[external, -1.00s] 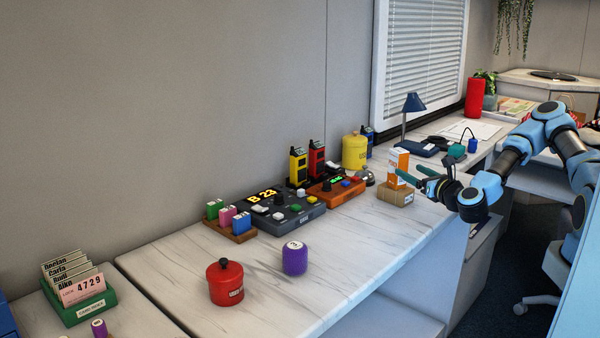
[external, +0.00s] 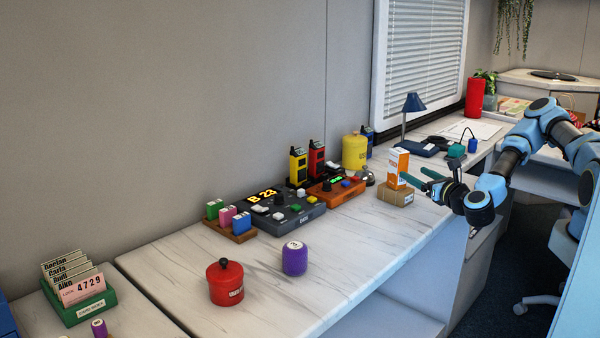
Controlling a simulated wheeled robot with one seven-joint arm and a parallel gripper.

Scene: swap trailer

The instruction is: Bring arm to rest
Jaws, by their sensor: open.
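My gripper (external: 418,180) is at the right of the external view, with its teal fingers parted and nothing seen between them. The fingers point left, close to an orange and white carton (external: 398,165) that stands on a small brown box (external: 396,197). I cannot tell whether the fingers touch the carton. My arm is bent and reaches in from the right over the counter's front edge.
The marble counter (external: 370,250) holds a red pot (external: 225,283), a purple canister (external: 294,258), a dark console (external: 282,209), an orange console (external: 335,190) and a yellow canister (external: 355,152). A blue lamp (external: 413,103) stands behind. The counter's front middle is clear.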

